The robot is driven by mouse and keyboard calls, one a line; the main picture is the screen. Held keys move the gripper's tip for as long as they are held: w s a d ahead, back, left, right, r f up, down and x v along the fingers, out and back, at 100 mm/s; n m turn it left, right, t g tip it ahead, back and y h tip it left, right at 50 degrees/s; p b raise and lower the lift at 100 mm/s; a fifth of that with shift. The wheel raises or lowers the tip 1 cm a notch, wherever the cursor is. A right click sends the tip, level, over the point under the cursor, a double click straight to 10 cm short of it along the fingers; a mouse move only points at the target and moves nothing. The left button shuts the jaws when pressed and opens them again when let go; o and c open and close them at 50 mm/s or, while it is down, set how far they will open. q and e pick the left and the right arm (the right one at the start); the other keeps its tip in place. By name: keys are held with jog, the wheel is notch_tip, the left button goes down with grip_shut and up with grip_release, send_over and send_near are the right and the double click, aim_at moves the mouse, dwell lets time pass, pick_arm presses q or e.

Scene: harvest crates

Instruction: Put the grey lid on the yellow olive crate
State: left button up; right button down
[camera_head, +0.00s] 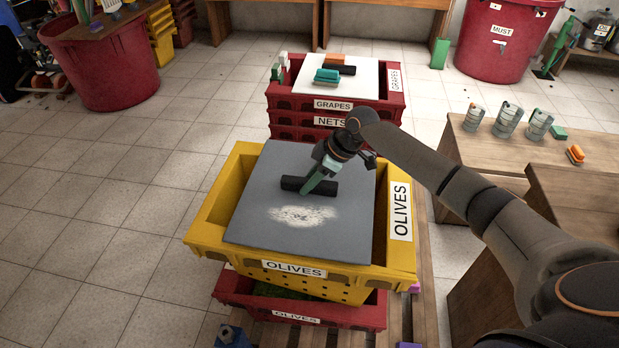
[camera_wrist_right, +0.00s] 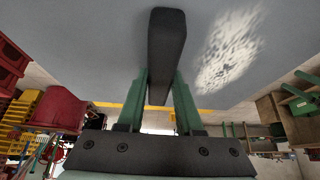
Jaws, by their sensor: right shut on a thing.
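The grey lid (camera_head: 265,205) is a flat square panel with a pale speckled patch and a black bar handle (camera_head: 325,187). My right gripper (camera_head: 312,188) is shut on this handle; the right wrist view shows its green fingers (camera_wrist_right: 160,100) on either side of the bar. Part of the crate's inside shows along the right. Whether the lid touches the rim, I cannot tell. My left gripper is out of view.
The yellow crate stands on a red olive crate (camera_head: 340,308) above a wooden pallet (camera_head: 425,320). Behind is a red grapes stack with a white lid (camera_head: 362,80) on top. A wooden table (camera_head: 500,145) with several cans stands at the right. The tiled floor at the left is clear.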

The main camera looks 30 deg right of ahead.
pick_arm(q)
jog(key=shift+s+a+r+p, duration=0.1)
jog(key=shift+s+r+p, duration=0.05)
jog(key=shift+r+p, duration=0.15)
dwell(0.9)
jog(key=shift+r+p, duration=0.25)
jog(key=shift+p, duration=0.15)
pick_arm(e)
jog(key=shift+r, duration=0.1)
pick_arm(q)
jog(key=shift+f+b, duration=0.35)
jog(key=shift+b, duration=0.05)
pick_arm(e)
jog(key=shift+f, duration=0.8)
jog(key=c, duration=0.5)
grip_release()
jog(key=shift+f, duration=0.1)
pick_arm(q)
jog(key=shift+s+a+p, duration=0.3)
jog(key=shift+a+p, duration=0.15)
jog(key=shift+p, duration=0.05)
pick_arm(e)
jog(key=v, duration=1.2)
jog(key=shift+s+r, duration=0.1)
jog(key=shift+r, duration=0.25)
jog(key=shift+s, duration=0.15)
